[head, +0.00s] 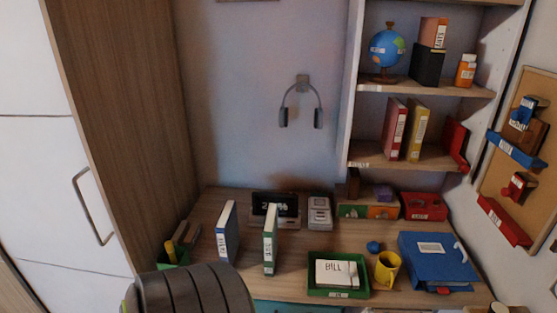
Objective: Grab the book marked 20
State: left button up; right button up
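Several books are in view, each with a small white label, and I cannot read the number 20 on any of them. A blue book (227,232) and a green book (270,240) stand upright on the wooden desk. A red book (394,128) and a yellow book (416,132) stand side by side on the lower wall shelf. A darker red item (454,142) stands at that shelf's right end. Neither of my grippers shows in the head view.
A dark ridged object (190,292), unclear what, blocks the desk's front left. A green tray (338,294) holding a paper marked BILL, a yellow mug (388,270) and a blue binder (437,260) occupy the right. Some desk around the two standing books is clear.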

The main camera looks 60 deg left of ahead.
aim_at(270, 232)
jog(key=u, duration=2.1)
